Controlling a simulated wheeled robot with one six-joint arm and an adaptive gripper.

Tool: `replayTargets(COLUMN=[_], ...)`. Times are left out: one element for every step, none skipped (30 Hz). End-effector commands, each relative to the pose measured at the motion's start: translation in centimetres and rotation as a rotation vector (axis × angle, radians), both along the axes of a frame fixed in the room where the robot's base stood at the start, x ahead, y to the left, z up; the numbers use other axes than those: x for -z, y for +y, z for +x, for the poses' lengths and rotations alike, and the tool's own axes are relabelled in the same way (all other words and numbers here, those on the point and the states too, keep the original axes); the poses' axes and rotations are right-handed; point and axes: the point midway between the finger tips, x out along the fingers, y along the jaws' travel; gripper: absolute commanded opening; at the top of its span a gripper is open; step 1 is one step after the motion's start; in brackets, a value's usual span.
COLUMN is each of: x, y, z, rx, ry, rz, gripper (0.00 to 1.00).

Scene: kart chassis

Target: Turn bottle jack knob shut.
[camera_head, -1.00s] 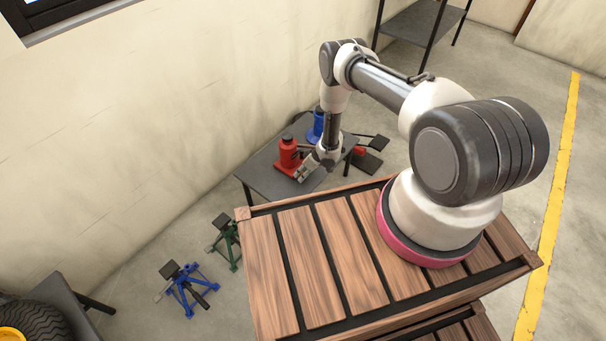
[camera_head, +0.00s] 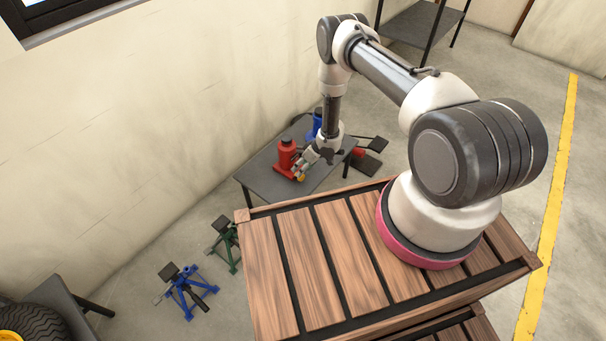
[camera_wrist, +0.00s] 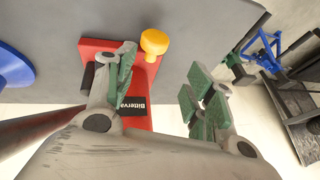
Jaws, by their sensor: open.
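The red bottle jack (camera_head: 287,152) stands upright on a grey table against the wall. Its yellow knob (camera_wrist: 154,42) sits at one end of the red base (camera_wrist: 112,52) in the wrist view; a small yellow-orange spot also shows in the head view (camera_head: 300,178). My gripper (camera_wrist: 163,88) is open and empty, with its green-padded fingers spread. The left finger overlaps the red base in the picture; the knob appears beyond the fingertips and between them, apparently untouched. The exact gap is hard to judge. The jack's upper body is mostly out of the wrist view.
A blue jack (camera_head: 318,121) stands behind the red one on the grey table (camera_head: 262,180). Blue (camera_head: 183,287) and green (camera_head: 226,242) stands are on the floor to the left. My wooden-topped base is in front. A dark shelf (camera_head: 425,25) stands at the back.

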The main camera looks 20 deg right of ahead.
Motion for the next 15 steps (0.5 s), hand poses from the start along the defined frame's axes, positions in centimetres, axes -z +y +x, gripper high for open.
replayTargets(x=[-1.1,-1.6,-2.2,-2.6,-3.0,-3.4,-3.6,-3.8,-4.0,-4.1,-4.1,-4.2,-4.2,-4.2,-4.1], y=[0.0,0.0,0.0,0.0,0.0,0.0,0.0,0.0,0.0,0.0,-0.1,-0.1,0.0,0.0,0.0], z=[0.1,0.1,0.0,0.0,0.1,0.0,0.0,0.0,0.0,0.0,0.0,0.0,0.0,0.0,0.0], rx=[0.001,0.001,0.001,0.001,0.001,0.000,0.000,0.000,0.000,0.000,0.001,0.001,0.001,0.001,0.001], ry=[-0.001,-0.001,-0.001,-0.001,-0.001,0.000,0.000,0.000,0.000,0.000,0.000,0.000,0.000,0.000,0.000], rz=[0.000,0.000,0.000,0.000,0.000,0.000,0.000,0.000,0.000,0.000,0.000,0.000,0.000,0.000,0.000], gripper=[0.54,0.54,0.54,0.54,0.54,0.54,0.54,0.54,0.54,0.54,0.54,0.54,0.54,0.54,0.54])
